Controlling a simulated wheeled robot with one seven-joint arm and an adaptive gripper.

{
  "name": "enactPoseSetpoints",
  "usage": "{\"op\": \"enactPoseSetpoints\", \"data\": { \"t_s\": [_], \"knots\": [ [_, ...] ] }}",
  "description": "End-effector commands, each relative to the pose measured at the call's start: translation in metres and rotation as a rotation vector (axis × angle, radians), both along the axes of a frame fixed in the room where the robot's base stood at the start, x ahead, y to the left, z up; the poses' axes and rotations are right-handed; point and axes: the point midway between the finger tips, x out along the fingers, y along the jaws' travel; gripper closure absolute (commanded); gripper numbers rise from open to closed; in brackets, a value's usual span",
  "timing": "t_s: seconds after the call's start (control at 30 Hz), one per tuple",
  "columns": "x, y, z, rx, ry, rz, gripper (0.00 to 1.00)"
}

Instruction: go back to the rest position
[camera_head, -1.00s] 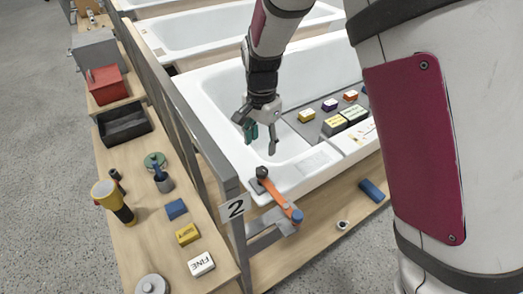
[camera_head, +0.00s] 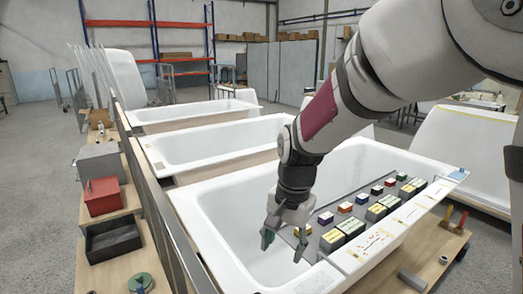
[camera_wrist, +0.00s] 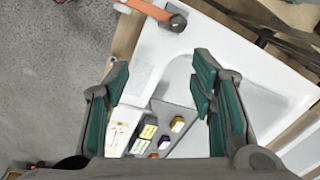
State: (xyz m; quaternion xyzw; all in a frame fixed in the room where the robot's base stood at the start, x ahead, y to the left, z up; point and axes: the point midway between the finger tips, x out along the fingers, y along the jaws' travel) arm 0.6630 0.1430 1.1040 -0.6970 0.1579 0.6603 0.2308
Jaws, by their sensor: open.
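My gripper (camera_head: 284,243) hangs open and empty over the left part of the nearest white bathtub shell (camera_head: 190,205), with its fingers pointing down. In the wrist view my gripper (camera_wrist: 160,95) shows its two green-padded fingers spread wide, with nothing between the pads. The tub's white rim and the grey board (camera_wrist: 182,112) with small blocks lie below the fingers. My arm crosses the head view from the upper right and hides part of the tub's far side.
Several coloured blocks (camera_head: 345,208) sit on a grey board across the tub. A red box (camera_head: 103,196) and a black tray (camera_head: 113,240) stand on the left bench beside a grey rail. An orange-handled tool (camera_wrist: 150,10) lies near the tub rim. More tubs stand behind.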

Motion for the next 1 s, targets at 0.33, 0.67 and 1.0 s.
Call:
{"op": "enactPoseSetpoints", "data": {
  "t_s": [0.33,0.67,1.0],
  "knots": [
    [-0.078,-0.075,0.087,0.003,-0.175,0.221,0.49],
    [-0.166,-0.126,0.118,-0.125,-0.33,0.423,0.49],
    [-0.209,-0.145,0.117,-0.234,-0.385,0.522,0.49]
  ]
}}
